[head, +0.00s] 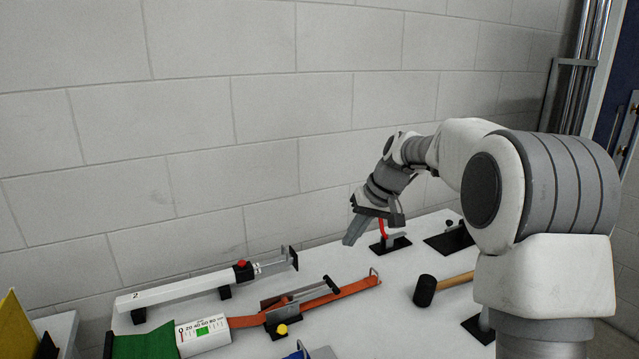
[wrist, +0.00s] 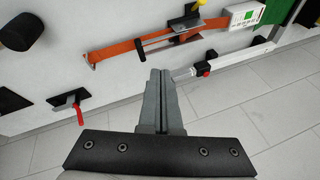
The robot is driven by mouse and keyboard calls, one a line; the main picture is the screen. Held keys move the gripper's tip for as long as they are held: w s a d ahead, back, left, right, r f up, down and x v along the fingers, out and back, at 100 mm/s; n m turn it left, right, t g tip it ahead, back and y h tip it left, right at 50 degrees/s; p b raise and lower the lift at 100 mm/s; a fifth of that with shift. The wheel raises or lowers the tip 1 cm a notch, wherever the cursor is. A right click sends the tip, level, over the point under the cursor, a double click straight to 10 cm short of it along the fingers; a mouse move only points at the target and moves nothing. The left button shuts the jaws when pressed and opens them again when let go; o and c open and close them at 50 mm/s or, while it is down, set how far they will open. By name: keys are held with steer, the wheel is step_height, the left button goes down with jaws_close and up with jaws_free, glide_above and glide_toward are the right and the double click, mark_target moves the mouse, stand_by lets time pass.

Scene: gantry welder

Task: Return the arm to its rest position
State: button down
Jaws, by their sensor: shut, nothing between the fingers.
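My arm reaches in from the right in the head view, raised above the white table (head: 365,318) and bent at the elbow. My gripper (head: 350,240) hangs at its end with the grey fingers pointing down and left, near the table's back edge. In the wrist view my gripper (wrist: 160,75) shows its two fingers together, with nothing between them. The fingers are apart from the tools on the table.
An orange strap with a ratchet (head: 348,290) and a white bar with a red button (head: 190,287) lie at left. A black-headed mallet (head: 425,291) lies at right. A block wall (head: 200,140) rises behind.

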steer(key=s+d+r+h, duration=0.1)
steer(key=s+r+h, duration=0.1)
steer(key=s+r, duration=0.7)
steer(key=s+d+f+m+t+h+p, duration=0.1)
steer(key=s+d, duration=0.1)
steer(key=s, duration=1.1)
steer(key=s+d+f+t+h+p, duration=0.1)
steer(key=s+d+f, duration=0.1)
steer(key=s, duration=1.1)
steer(key=shift+d+f+m+t, duration=0.15)
steer(key=shift+d+m+t, duration=0.25)
steer(key=shift+d, duration=0.05)
